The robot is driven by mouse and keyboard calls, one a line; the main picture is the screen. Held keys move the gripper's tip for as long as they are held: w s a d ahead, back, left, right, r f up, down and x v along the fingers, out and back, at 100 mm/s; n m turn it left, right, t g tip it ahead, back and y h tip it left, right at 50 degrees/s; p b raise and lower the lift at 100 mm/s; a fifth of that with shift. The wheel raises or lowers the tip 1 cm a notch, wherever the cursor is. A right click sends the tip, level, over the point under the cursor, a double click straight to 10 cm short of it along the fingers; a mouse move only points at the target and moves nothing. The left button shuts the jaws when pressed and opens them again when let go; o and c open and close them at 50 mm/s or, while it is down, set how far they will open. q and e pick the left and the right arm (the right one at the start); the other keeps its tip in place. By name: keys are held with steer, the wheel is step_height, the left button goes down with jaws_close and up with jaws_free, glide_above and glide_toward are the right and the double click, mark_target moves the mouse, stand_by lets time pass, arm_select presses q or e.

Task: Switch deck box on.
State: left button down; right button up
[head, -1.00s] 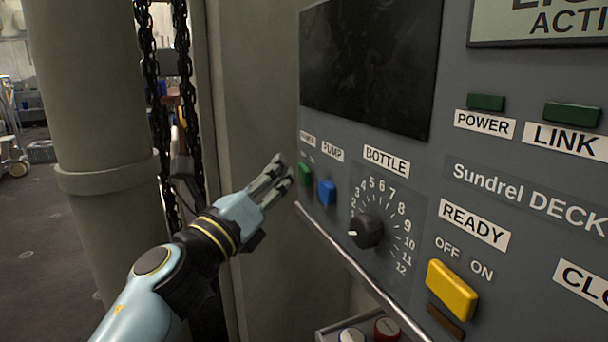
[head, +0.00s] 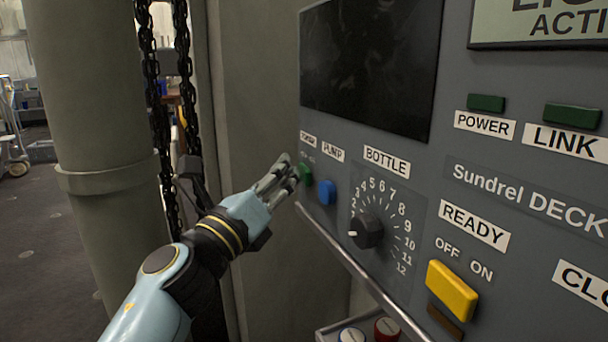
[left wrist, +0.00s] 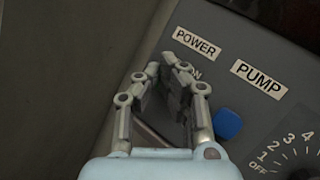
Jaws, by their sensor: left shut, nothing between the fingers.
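The deck box is a grey panel (head: 330,240) on the right, lettered "Sundrel DECK". At its left edge a small green switch (head: 306,175) sits under a label partly blurred in the head view; the left wrist view reads it as "POWER" (left wrist: 196,42). My left gripper (head: 290,170) is shut and empty, its fingertips right beside the green switch; I cannot tell whether they touch it. In the left wrist view the fingers (left wrist: 175,68) point at the area below the POWER label and hide the green switch. My right gripper is not in view.
A blue PUMP switch (head: 327,192) sits just right of the green one, then a BOTTLE dial (head: 366,231). A yellow READY switch (head: 452,291) is lower right. A rail (head: 350,262) edges the panel. Chains (head: 152,100) and a thick column (head: 100,120) stand left.

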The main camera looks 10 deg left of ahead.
arm_select(q)
steer(key=shift+w+d, duration=0.15)
steer(key=shift+d, duration=0.25)
stand_by(0.8)
steer(key=shift+a+f, duration=0.1)
steer(key=shift+a, duration=0.3)
steer(key=shift+s+a, duration=0.25)
steer(key=shift+a, duration=0.05)
steer(key=a, duration=0.1)
steer(key=s+a, duration=0.1)
steer(key=a, duration=0.1)
steer(key=s+a, duration=0.1)
steer(key=shift+s+a, duration=0.1)
steer(key=shift+a, duration=0.15)
stand_by(0.4)
